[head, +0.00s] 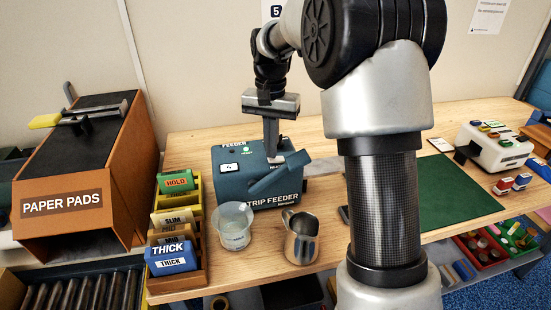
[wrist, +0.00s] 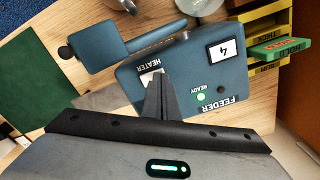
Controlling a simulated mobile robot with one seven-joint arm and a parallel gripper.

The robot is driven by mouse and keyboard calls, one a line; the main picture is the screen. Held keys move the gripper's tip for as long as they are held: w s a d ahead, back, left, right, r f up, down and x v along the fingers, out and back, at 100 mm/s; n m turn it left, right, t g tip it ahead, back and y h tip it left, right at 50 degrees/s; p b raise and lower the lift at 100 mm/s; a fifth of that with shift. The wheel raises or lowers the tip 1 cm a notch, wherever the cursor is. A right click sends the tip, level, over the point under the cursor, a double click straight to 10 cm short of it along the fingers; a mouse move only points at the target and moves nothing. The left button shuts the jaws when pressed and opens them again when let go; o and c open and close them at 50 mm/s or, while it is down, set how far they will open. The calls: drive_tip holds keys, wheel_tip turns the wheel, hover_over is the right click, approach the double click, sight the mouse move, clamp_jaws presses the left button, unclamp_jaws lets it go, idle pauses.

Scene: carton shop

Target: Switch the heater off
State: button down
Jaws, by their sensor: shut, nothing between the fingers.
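The strip feeder (head: 240,195) is a blue-grey machine on the wooden bench, and it also fills the middle of the wrist view (wrist: 185,75). Its HEATER label (wrist: 149,72) shows on the top face in the wrist view, with a pale plate around it. My gripper (head: 271,155) points down over that part of the feeder, its fingers closed together and empty. In the wrist view the fingertips (wrist: 158,82) are right by the HEATER label and cover part of the plate. The heater's switch is hidden or too small to make out, and I cannot tell contact.
The READY lamp (wrist: 201,97) glows green near a display (wrist: 224,50) reading 4. A clear cup (head: 233,225) and a metal jug (head: 301,237) stand before the feeder. A card rack (head: 195,192) is left. A green mat (head: 450,190) lies right, its visible area clear.

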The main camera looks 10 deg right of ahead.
drive_tip(key=shift+f+b, duration=0.3)
drive_tip(key=shift+f, duration=0.2)
drive_tip(key=shift+r, duration=0.15)
wheel_tip(320, 180, up, 7)
drive_tip(key=p, duration=0.6)
idle(0.6)
drive_tip(key=s+r+n+t+p, duration=0.2)
drive_tip(key=s+r, duration=0.5)
drive_tip(key=r, duration=0.1)
drive_tip(key=s+r+n+t+p, duration=0.1)
drive_tip(key=s+n, duration=0.1)
drive_tip(key=s, duration=0.8)
drive_tip(key=s+r+n+t, duration=0.2)
drive_tip(key=s, duration=0.9)
drive_tip(key=shift+t+p, duration=0.3)
drive_tip(key=shift+p, duration=0.1)
